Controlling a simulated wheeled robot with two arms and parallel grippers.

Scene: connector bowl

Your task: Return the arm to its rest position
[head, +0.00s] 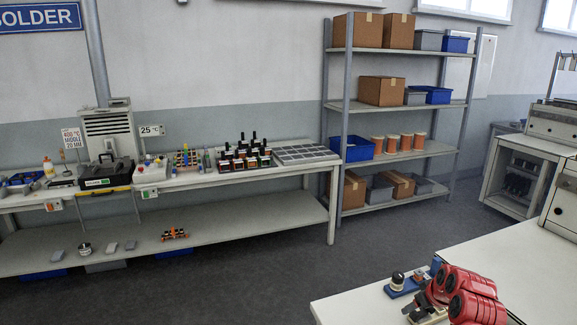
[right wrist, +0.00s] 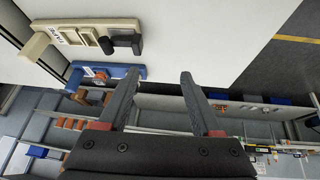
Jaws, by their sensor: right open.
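My right arm (head: 468,292), with red joints, reaches over the white table at the lower right of the head view. Its gripper cannot be made out there. In the right wrist view my right gripper (right wrist: 158,92) has its two dark fingers wide apart with nothing between them. A blue fixture (right wrist: 112,72) and a beige labelled holder (right wrist: 75,42) with a black part lie to the upper left of the fingers, apart from them. My left gripper is in neither view.
A long workbench (head: 300,157) with tools and bottles stands along the wall. A metal shelf (head: 400,107) holds boxes and bins. Grey floor lies between.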

